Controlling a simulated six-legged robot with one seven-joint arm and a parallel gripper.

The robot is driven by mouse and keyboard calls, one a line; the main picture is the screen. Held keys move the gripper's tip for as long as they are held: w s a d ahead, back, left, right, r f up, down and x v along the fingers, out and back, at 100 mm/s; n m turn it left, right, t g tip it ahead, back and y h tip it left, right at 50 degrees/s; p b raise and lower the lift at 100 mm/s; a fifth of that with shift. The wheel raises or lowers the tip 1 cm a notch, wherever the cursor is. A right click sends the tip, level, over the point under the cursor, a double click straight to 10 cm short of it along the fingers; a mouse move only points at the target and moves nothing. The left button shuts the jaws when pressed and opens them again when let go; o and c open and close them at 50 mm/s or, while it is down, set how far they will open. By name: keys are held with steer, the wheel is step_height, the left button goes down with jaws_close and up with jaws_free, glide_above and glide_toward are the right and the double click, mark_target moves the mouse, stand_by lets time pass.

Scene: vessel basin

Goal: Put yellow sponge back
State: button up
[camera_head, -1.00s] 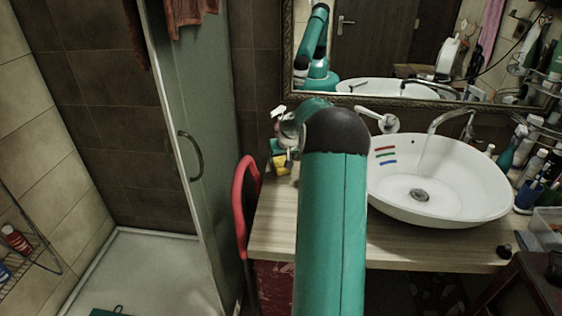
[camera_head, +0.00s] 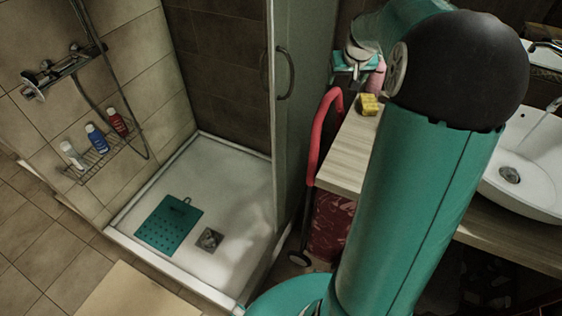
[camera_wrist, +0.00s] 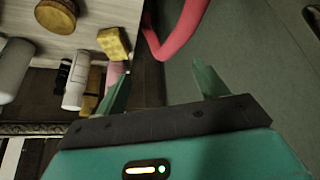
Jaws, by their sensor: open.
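The yellow sponge (camera_head: 369,104) sits on the wooden countertop (camera_head: 345,160) near its left end. It also shows in the wrist view (camera_wrist: 112,43), to the upper left of my left finger and outside the jaws. My gripper (camera_wrist: 160,75) is open, with nothing between its two teal fingers.
A red rail (camera_head: 325,130) curves beside the counter's left end, near the glass shower door (camera_head: 300,130). A white bottle (camera_wrist: 75,82) and other items stand on the counter. The white basin (camera_head: 535,165) is at right. The shower tray holds a teal mat (camera_head: 169,223).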

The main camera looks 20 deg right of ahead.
steer(key=s+a+r+n, duration=0.1)
steer(key=s+a+r, duration=0.15)
steer(key=a, duration=0.45)
steer(key=s+a+r+n+y, duration=0.1)
steer(key=s+a+r, duration=0.1)
steer(key=s+a, duration=0.35)
steer(key=s+a+r, duration=0.2)
steer(key=a, duration=0.7)
steer(key=s+a+f+n+y, duration=0.1)
steer(key=s+a+f+n, duration=0.1)
steer(key=s+a, duration=0.9)
steer(key=s, duration=0.3)
steer(key=shift+s+y, duration=0.25)
steer(key=shift+y, duration=0.05)
steer(key=shift+c, duration=0.2)
